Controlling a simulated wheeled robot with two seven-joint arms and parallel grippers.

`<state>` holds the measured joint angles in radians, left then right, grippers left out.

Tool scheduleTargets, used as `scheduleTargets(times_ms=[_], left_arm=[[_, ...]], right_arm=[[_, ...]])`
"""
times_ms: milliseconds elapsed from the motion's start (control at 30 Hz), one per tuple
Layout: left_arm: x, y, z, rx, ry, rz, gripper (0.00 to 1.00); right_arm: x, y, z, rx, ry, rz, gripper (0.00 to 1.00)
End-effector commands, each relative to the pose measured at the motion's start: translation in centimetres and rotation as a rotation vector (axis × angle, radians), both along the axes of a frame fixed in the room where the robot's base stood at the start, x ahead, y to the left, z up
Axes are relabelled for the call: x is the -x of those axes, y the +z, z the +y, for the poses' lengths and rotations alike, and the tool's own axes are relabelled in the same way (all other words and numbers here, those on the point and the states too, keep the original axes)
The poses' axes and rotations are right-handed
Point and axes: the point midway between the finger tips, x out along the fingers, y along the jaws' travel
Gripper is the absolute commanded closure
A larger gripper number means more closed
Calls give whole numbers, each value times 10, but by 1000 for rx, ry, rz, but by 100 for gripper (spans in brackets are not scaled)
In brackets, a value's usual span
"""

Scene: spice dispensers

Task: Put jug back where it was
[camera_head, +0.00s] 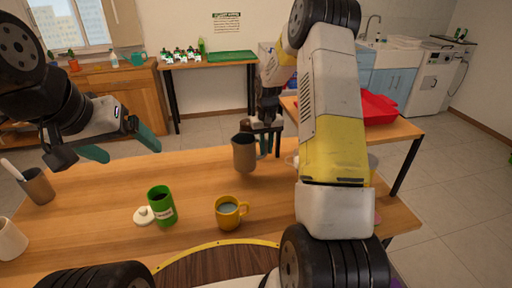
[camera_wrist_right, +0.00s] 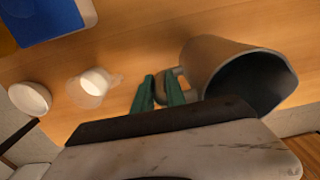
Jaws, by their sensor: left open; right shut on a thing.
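The grey-brown jug (camera_head: 244,154) is upright over the far middle of the wooden table in the head view. Whether its base touches the tabletop is hard to tell. My right gripper (camera_head: 267,142) is at the jug's right side, shut on its handle. In the right wrist view the green fingers (camera_wrist_right: 163,90) close around the handle, and the jug (camera_wrist_right: 205,65) shows its dark open mouth. My left gripper (camera_head: 121,146) is open and empty over the table's far left edge.
A yellow mug (camera_head: 228,214) with liquid, a green canister (camera_head: 160,206) and a pale lid (camera_head: 143,216) stand nearer. A brown cup (camera_head: 38,187) with a utensil stands left. In the wrist view a small clear vessel (camera_wrist_right: 87,91) and white bowl (camera_wrist_right: 30,98) lie left of the fingers.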

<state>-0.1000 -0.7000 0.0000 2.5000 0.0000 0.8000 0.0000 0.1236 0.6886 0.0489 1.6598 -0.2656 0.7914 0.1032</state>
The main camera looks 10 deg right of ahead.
Motion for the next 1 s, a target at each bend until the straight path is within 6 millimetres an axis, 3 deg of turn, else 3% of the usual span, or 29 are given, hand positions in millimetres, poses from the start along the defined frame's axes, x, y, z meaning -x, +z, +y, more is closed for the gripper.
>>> scheduleTargets(times_ms=[333, 700, 733, 833, 1000], left_arm=[[0, 0, 0, 0, 0, 0, 12], [0, 0, 0, 0, 0, 0, 12], [0, 0, 0, 0, 0, 0, 12], [0, 0, 0, 0, 0, 0, 12], [0, 0, 0, 0, 0, 0, 12]], right_arm=[[0, -42, 0, 0, 1, 0, 100], [0, -46, 0, 0, 0, -1, 100], [0, -47, 0, 0, 0, 0, 82], [0, -47, 0, 0, 1, 0, 62], [0, -47, 0, 0, 1, 0, 62]])
